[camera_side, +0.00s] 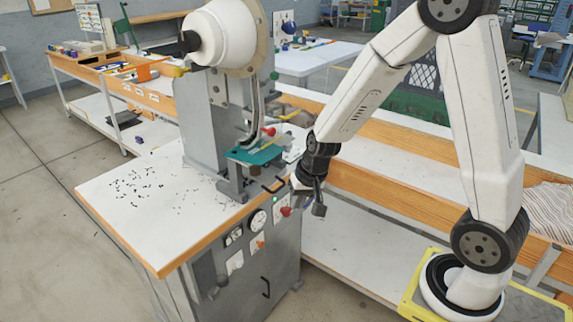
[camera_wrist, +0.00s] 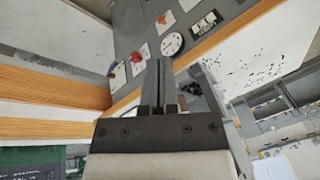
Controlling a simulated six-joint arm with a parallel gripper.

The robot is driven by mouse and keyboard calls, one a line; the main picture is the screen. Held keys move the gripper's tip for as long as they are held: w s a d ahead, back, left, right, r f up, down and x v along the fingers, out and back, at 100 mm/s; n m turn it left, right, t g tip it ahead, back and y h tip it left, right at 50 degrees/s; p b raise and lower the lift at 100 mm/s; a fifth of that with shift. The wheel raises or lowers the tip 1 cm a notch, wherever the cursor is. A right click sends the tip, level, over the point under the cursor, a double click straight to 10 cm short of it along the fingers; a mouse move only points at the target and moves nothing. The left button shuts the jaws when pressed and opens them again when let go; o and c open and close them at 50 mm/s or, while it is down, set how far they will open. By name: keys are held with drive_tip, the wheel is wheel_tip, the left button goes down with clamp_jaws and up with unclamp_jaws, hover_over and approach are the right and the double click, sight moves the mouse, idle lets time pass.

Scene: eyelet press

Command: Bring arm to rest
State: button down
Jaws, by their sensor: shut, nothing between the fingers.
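My gripper (camera_side: 318,198) is at the front right corner of the eyelet press's table, beside the press and pointing down. In the wrist view its two dark fingers (camera_wrist: 161,85) are together, with nothing held between them. The eyelet press (camera_side: 215,110) has a white round housing on top and stands on a white table. A teal plate (camera_side: 258,154) sits on the press just left of my gripper, apart from it.
The press cabinet's front carries gauges, a red button (camera_side: 286,211) and a black handle (camera_side: 266,287). Small dark bits (camera_side: 140,187) lie scattered on the white tabletop (camera_side: 120,225). A wooden-edged bench (camera_side: 400,190) runs behind my arm. The floor at left is clear.

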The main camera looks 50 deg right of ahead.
drive_tip(key=s+a+r+n, duration=0.3)
drive_tip(key=s+a+n, duration=0.1)
drive_tip(key=s+n, duration=0.3)
drive_tip(key=shift+s+a+r+g+h, duration=0.15)
drive_tip(key=shift+s+a+g+h, duration=0.25)
drive_tip(key=shift+s, duration=0.75)
drive_tip(key=shift+w, duration=0.1)
